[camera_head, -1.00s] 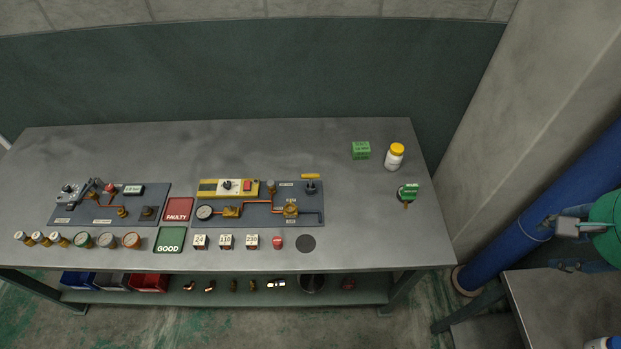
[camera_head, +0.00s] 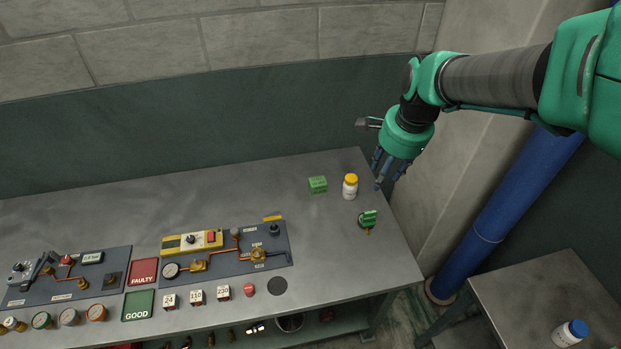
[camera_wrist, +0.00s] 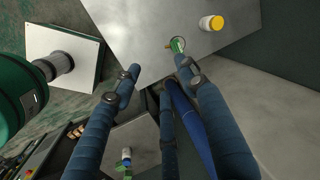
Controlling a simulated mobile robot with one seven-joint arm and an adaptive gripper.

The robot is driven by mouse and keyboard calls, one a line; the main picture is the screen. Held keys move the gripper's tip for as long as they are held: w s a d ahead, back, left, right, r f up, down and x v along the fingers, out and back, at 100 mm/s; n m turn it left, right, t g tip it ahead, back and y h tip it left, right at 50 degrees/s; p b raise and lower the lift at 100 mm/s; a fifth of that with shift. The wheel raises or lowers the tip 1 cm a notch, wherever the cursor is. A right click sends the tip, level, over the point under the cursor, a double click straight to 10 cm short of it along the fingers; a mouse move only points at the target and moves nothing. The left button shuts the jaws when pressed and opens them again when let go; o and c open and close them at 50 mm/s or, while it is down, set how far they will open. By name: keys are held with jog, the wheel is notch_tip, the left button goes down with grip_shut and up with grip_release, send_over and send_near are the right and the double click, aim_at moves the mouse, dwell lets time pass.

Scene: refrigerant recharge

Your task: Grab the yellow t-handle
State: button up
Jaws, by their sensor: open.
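The yellow t-handle (camera_head: 272,217) shows in the head view as a short yellow bar at the back right edge of the right-hand dark panel (camera_head: 222,264), beside a dark knob. My gripper (camera_head: 388,170) is at the right end of the table, above its edge and well to the right of the t-handle. Its blue fingers are spread, pointing down, with nothing between them. In the wrist view the open fingers (camera_wrist: 158,70) show over the table's edge, and the t-handle is not visible there.
FAULTY (camera_head: 143,271) and GOOD (camera_head: 138,304) mats lie left of the panel. The table's back middle is clear.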

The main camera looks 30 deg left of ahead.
jog(key=s+a+f+m+g+p, duration=0.1)
jog(key=a+f, duration=0.4)
jog(key=a, duration=0.4)
jog(key=s+a+f+m+p, duration=0.1)
jog(key=a+f, duration=0.4)
jog(key=a, duration=0.3)
jog(key=m+g+h+p, duration=0.1)
jog(key=m+p, duration=0.1)
send_over(273, 218)
jog(key=d, duration=0.1)
notch_tip(273, 218, down, 11)
jog(key=shift+w+d+r, duration=0.1)
jog(key=shift+w+r, duration=0.05)
jog(key=shift+w, duration=0.25)
jog(key=shift+s+a+f, duration=0.1)
jog(key=shift+f, duration=1.35)
jog(key=shift+s+a+f, duration=0.15)
jog(key=shift+f, duration=1.25)
jog(key=shift+s+a+f, duration=0.1)
jog(key=shift+f, duration=1.35)
jog(key=shift+s+a+f, duration=0.1)
jog(key=shift+a+f, duration=0.05)
jog(key=shift+f, duration=1.15)
jog(key=shift+s+a+f, duration=0.1)
jog(key=shift+a+f, duration=0.05)
jog(key=shift+f, duration=1.15)
grip_shut()
